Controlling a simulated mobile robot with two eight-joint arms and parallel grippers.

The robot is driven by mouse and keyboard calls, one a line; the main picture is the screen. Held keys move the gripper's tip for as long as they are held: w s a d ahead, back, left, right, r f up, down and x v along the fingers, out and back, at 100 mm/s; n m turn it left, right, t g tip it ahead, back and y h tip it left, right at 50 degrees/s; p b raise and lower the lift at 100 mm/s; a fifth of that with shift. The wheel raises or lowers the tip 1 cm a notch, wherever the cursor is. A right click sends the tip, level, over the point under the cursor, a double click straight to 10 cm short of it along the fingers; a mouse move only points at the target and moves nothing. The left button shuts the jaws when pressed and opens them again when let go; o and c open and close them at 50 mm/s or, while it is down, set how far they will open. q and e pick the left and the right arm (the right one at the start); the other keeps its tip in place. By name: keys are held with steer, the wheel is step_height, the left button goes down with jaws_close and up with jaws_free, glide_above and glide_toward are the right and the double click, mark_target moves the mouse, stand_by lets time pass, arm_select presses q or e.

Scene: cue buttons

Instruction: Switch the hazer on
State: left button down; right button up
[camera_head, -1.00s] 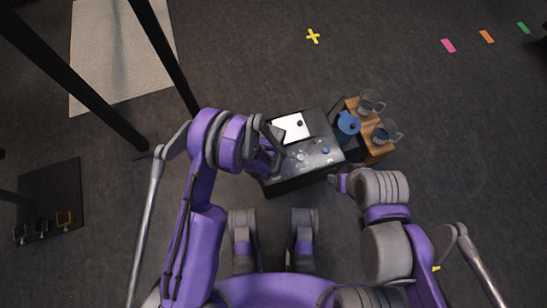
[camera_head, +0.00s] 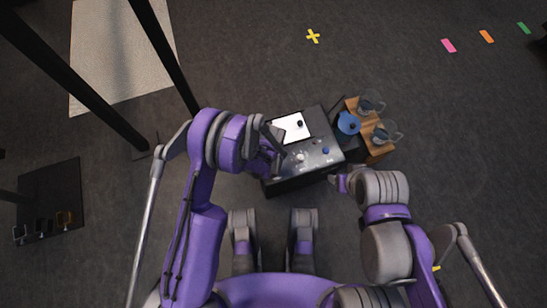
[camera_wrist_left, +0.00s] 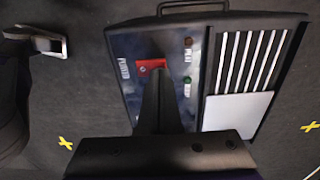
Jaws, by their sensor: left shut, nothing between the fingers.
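A black control box (camera_head: 322,168) stands in front of me with a white square and small controls on top. In the left wrist view its panel (camera_wrist_left: 120,45) carries a red switch (camera_wrist_left: 151,65), a dark red button (camera_wrist_left: 188,42), a green button (camera_wrist_left: 187,90) and small labels I cannot read surely. My left gripper (camera_wrist_left: 157,85) is shut and empty, its fingertips right at the red switch, covering its lower part; contact is unclear. It also shows over the box's left side in the head view (camera_head: 281,154). My right gripper (camera_head: 335,181) is beside the box's lower right corner; its jaws are unclear.
A blue round object (camera_head: 348,123) and a wooden tray (camera_head: 378,151) with clear glass cups stand right of the box. Black poles rise at the left, near a pale mat (camera_head: 120,50). A dark board (camera_head: 55,190) lies at far left.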

arm_select(q)
steer(key=shift+f+b, duration=0.9)
steer(key=shift+f, duration=0.05)
stand_by(0.4)
steer(key=shift+r+p, duration=1.75)
steer(key=shift+r, duration=1.8)
